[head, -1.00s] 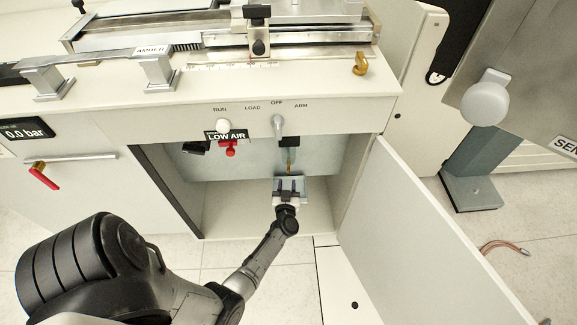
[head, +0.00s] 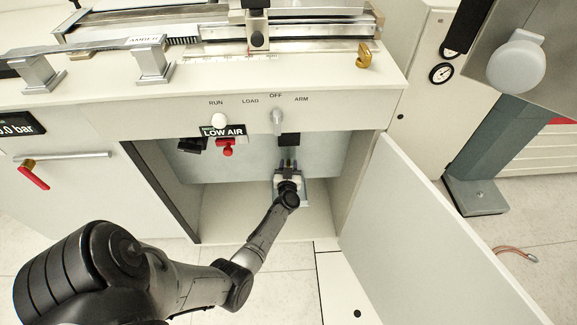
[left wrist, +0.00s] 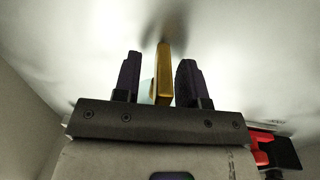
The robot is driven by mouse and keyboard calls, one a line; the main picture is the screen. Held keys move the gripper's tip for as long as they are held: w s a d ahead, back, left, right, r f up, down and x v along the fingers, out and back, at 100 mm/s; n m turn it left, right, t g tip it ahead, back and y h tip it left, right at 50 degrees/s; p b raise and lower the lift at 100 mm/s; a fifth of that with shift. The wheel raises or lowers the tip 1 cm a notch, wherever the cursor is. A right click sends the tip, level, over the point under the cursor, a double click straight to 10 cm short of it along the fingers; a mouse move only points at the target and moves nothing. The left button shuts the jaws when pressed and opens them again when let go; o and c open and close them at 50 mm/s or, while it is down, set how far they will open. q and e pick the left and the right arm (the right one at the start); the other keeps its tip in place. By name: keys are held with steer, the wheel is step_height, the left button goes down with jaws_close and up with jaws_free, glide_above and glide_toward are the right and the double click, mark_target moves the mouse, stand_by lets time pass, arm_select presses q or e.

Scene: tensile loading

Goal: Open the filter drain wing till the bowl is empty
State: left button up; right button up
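My left gripper (head: 288,164) reaches into the open cabinet, below the filter's dark head (head: 289,139). The gripper hides most of the bowl in the head view. In the left wrist view the gripper (left wrist: 159,80) is open, its two dark fingers on either side of a brass drain wing (left wrist: 163,66). A gap shows between the wing and each finger. A small pale blue patch (left wrist: 147,91), perhaps the bowl or its contents, shows beside the wing. The liquid level cannot be seen. My right gripper is not in view.
The cabinet door (head: 430,230) stands open at the right. A red knob (head: 228,149) hangs inside, left of the filter, by the LOW AIR sign (head: 224,132). The cabinet floor (head: 235,215) is clear. A lever (head: 277,120) sits on the panel above.

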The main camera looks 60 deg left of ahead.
arm_select(q)
steer(key=shift+c, duration=0.2)
jaws_close()
steer(key=shift+r+m+t+h+p, duration=0.15)
steer(key=shift+m+t+h+p, duration=0.25)
steer(key=shift+t+p, duration=0.1)
steer(key=shift+m+t+h, duration=0.4)
steer(key=shift+t, duration=0.1)
steer(key=shift+m+t+h, duration=0.7)
steer(key=shift+t+h, duration=0.1)
steer(key=shift+m+t+h, duration=0.3)
steer(key=shift+h, duration=0.1)
steer(key=shift+o, duration=0.2)
jaws_free()
steer(key=shift+s+d, duration=0.1)
